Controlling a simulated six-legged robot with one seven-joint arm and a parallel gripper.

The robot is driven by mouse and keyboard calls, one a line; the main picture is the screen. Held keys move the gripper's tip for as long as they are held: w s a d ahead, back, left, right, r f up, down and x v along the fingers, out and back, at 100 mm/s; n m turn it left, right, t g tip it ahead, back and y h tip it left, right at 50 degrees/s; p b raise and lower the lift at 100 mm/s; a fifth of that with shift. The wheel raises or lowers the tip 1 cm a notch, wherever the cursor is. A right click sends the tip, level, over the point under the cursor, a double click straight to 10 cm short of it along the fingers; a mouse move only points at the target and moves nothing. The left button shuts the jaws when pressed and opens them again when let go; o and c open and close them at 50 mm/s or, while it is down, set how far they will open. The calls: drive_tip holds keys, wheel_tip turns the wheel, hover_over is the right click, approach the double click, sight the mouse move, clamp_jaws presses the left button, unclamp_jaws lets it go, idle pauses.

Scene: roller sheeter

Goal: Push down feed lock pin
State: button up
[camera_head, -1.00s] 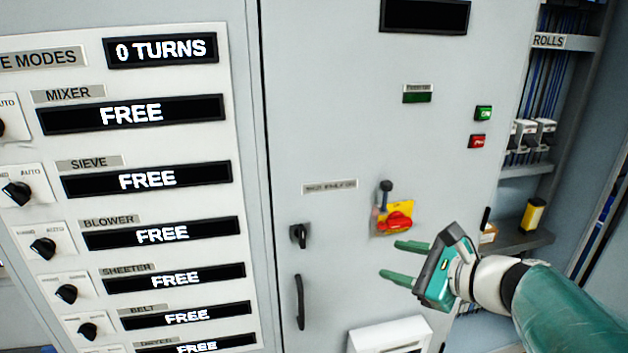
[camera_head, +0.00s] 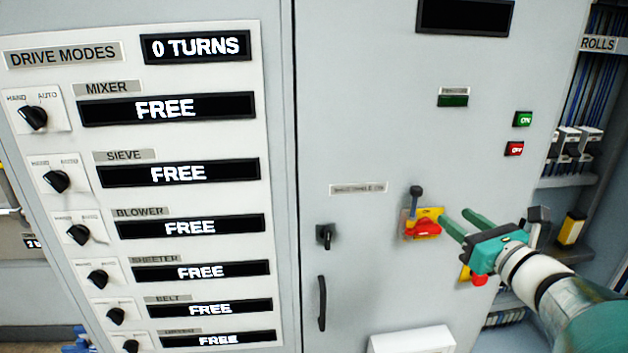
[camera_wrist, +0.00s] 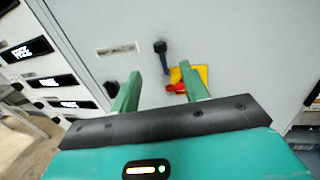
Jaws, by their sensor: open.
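A dark round-headed pin (camera_head: 416,191) stands upright on the grey cabinet front, just above a red rotary switch on a yellow plate (camera_head: 427,223). No label naming a feed lock pin is readable, so I cannot tell if this is it. The wrist view also shows the pin (camera_wrist: 161,50) and the switch plate (camera_wrist: 203,73). My gripper (camera_head: 458,219) is open and empty, its green fingers pointing up-left toward the switch's right side. In the wrist view the pin shows between the fingertips (camera_wrist: 159,74), beyond them. I cannot tell whether anything touches.
A drive-modes panel (camera_head: 262,60) with several black knobs and FREE displays is at left. A black key-type knob (camera_head: 325,236) and a handle (camera_head: 322,303) are on the cabinet door. Another red and yellow part (camera_head: 479,279) shows below my gripper. Rolls shelving is at right.

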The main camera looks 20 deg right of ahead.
sight(420, 192)
drive_tip(key=w, duration=1.2)
drive_tip(key=shift+w+d, duration=0.1)
drive_tip(key=shift+d, duration=0.2)
drive_tip(key=shift+f, duration=0.1)
clamp_jaws()
